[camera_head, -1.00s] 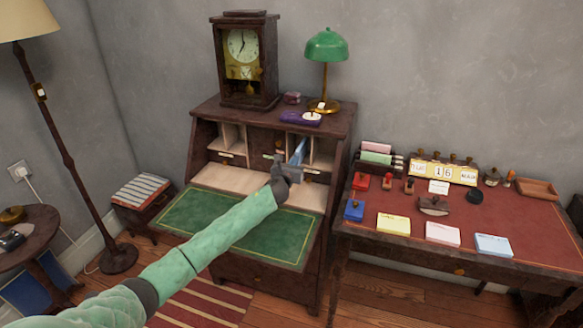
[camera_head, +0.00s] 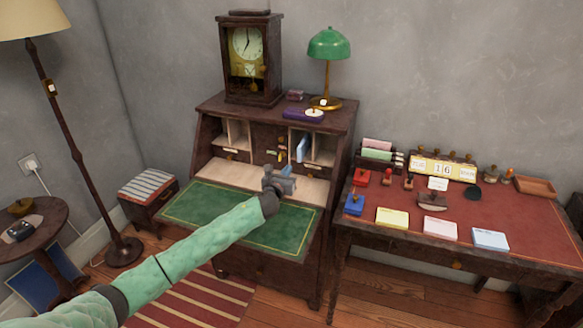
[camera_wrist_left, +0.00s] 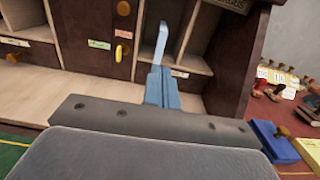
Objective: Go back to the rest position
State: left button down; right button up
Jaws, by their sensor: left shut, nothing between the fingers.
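My left gripper (camera_head: 282,172) is in front of the open secretary desk (camera_head: 335,140), above its writing surface. It is shut with nothing between its fingers, and its blue fingers (camera_wrist_left: 160,88) show in the left wrist view. A light blue upright item (camera_head: 303,148) stands in a pigeonhole behind the gripper. It also shows in the left wrist view (camera_wrist_left: 162,42), just beyond the fingertips and apart from them as far as I can tell. My right gripper is not in view.
The green writing mat (camera_head: 195,205) lies below my left arm. A clock (camera_head: 248,60) and a green lamp (camera_head: 328,45) stand on the desk top. A red-topped table (camera_head: 505,225) with stamps and note pads is at the right. A floor lamp (camera_head: 68,150) stands at the left.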

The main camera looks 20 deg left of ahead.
pick_arm(q)
jog(key=s, duration=0.4)
jog(key=shift+r, duration=0.1)
jog(key=s+a+r+n+g+y, duration=0.1)
jog(key=s+r+n+g+y, duration=0.15)
jog(key=n, duration=0.85)
jog(key=s+a+r+n+g+y, duration=0.1)
jog(key=s+r+n+y, duration=0.15)
jog(key=n, duration=0.85)
jog(key=s+d+f+n+g+h, duration=0.1)
jog(key=s+d+f+n+g, duration=0.3)
jog(key=s+d+n, duration=0.45)
jog(key=s+d+f+n+g+h, duration=0.1)
jog(key=s+f, duration=0.5)
jog(key=s, duration=0.9)
jog(key=s+d+f+n+g+h, duration=0.1)
jog(key=s+d+f+g, duration=0.3)
jog(key=s, duration=1.1)
jog(key=s+d+f+n+g+h, duration=0.1)
jog(key=s+d+f+g+h, duration=0.2)
jog(key=s+f, duration=0.7)
jog(key=s+d, duration=0.1)
jog(key=s, duration=0.4)
jog(key=shift+d, duration=0.3)
